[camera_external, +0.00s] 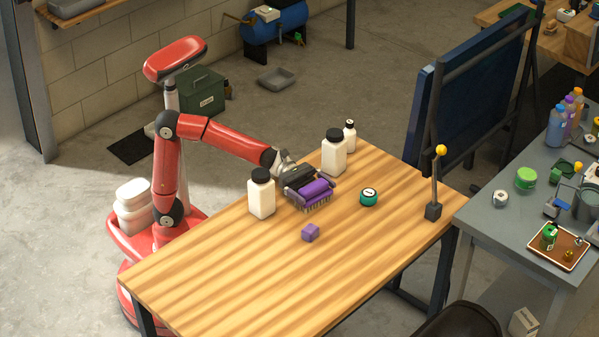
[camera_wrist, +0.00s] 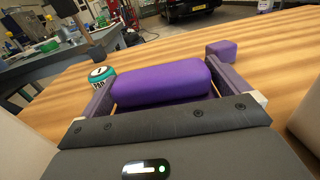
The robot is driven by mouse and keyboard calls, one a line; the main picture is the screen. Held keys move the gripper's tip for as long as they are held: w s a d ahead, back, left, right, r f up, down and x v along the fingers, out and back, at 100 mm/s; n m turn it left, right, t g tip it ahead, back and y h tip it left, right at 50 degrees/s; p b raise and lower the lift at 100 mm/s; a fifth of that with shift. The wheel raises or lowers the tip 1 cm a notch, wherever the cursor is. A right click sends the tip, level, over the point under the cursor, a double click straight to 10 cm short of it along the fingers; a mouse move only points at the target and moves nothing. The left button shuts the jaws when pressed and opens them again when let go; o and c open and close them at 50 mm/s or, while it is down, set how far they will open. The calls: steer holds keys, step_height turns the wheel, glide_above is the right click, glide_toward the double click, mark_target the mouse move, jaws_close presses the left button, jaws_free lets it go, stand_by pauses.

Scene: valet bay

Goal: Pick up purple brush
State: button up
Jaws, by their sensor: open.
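In the wrist view, the brush (camera_wrist: 160,82) lies crosswise just ahead of my gripper's palm. My gripper (camera_external: 309,196) is open, low over the table at the brush. In the wrist view, one finger of my gripper (camera_wrist: 165,88) is at each end of the brush. Small gaps or contact at the brush ends cannot be told. The underside of the brush is hidden in the wrist view.
White bottles stand on both sides: one (camera_external: 261,196) left, a larger one (camera_external: 334,155) and a small one (camera_external: 349,136) behind. A purple block (camera_external: 310,233) and a teal tin (camera_external: 369,197) are nearby. A yellow-knobbed lever (camera_external: 433,210) stands right. The table's front (camera_external: 230,275) is clear.

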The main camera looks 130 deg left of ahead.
steer(key=c, duration=0.7)
steer(key=shift+r, duration=0.1)
steer(key=shift+c, duration=0.2)
